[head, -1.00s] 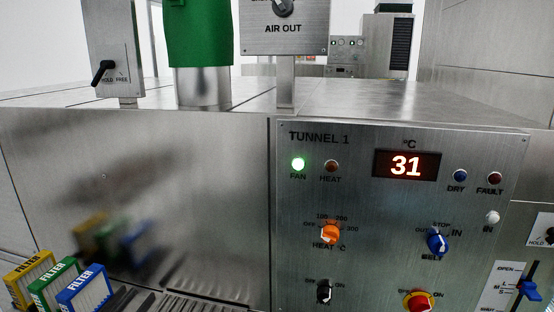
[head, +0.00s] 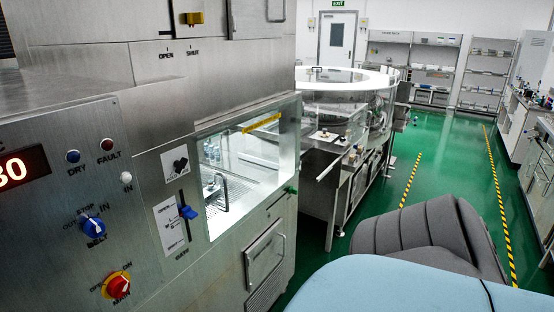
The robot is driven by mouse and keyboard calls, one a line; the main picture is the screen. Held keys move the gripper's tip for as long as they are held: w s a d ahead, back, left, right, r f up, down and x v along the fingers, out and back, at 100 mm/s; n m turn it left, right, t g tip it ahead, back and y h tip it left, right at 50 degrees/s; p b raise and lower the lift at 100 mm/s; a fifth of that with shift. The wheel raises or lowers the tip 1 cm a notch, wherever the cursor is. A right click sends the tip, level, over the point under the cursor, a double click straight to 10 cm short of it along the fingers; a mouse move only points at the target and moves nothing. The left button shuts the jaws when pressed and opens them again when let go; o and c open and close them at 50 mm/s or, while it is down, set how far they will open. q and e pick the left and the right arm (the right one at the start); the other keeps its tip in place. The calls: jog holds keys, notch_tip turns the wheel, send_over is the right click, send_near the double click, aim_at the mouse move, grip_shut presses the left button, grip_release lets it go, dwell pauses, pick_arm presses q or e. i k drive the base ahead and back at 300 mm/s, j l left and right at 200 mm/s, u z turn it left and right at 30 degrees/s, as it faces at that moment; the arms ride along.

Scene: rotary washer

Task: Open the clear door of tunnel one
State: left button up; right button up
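The tunnel 1 control panel (head: 85,165) is at the left, partly cut off. To its right, a clear panel (head: 262,165) covers a lit chamber in the steel housing. It carries a yellow strip (head: 262,123) near its top and a dark bar handle (head: 218,192) shows at its lower left. It looks shut, but I cannot tell for certain that it is the tunnel one door. A blue lever (head: 188,212) sits on a slotted plate left of the panel. Small bottles (head: 212,152) show inside. Neither of my grippers is in view.
A round clear-walled machine (head: 345,95) stands beyond the housing. A lower steel hatch (head: 265,252) is below the clear panel. Green floor (head: 440,180) with striped tape lies open to the right, with lab benches (head: 525,120) along the far right.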

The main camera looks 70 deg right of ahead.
aim_at(246, 130)
jog(key=z, duration=2.05)
